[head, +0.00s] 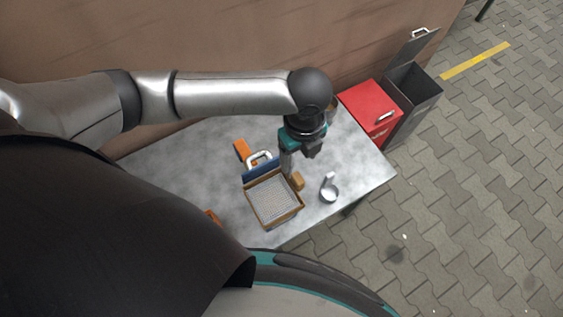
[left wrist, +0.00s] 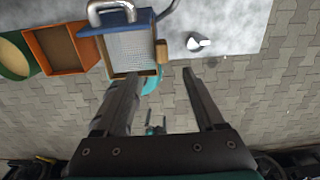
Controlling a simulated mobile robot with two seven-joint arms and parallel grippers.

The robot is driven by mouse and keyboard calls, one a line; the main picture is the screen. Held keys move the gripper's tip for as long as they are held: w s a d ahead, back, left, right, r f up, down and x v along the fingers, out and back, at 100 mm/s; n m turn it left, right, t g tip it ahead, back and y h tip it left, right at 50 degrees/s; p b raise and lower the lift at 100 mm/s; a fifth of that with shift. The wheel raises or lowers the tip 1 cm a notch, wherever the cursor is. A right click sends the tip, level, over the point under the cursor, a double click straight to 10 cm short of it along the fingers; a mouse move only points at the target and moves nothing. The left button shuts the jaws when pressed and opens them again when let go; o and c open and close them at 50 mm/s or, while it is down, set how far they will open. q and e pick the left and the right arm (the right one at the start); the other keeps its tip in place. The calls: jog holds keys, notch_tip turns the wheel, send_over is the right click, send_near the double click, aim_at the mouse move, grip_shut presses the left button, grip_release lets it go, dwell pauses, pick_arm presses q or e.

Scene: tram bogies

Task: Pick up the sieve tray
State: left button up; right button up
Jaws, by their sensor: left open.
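The sieve tray (head: 273,200) is a shallow wooden-framed box with a pale mesh floor, a blue end and a white handle. It lies on the grey table, and it also shows at the top of the left wrist view (left wrist: 130,52). My left gripper (head: 287,170) hangs over the table by the tray's far right side. In the left wrist view its two fingers (left wrist: 160,73) are spread with nothing between them, and the tray lies beyond the tips. A small teal and dark shape low between the fingers may be my right gripper, too small to read.
A small wooden block (head: 297,181) and a metal cup with a handle (head: 329,191) stand right of the tray. A red box (head: 370,112) and an open dark bin (head: 413,90) stand at the table's right end.

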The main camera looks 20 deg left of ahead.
pick_arm(q)
jog(key=b, duration=0.1)
send_over(297, 178)
notch_tip(297, 178, down, 7)
jog(key=shift+s+r, duration=0.1)
jog(key=shift+f+b, duration=0.6)
jog(key=shift+f, duration=2.35)
grip_shut()
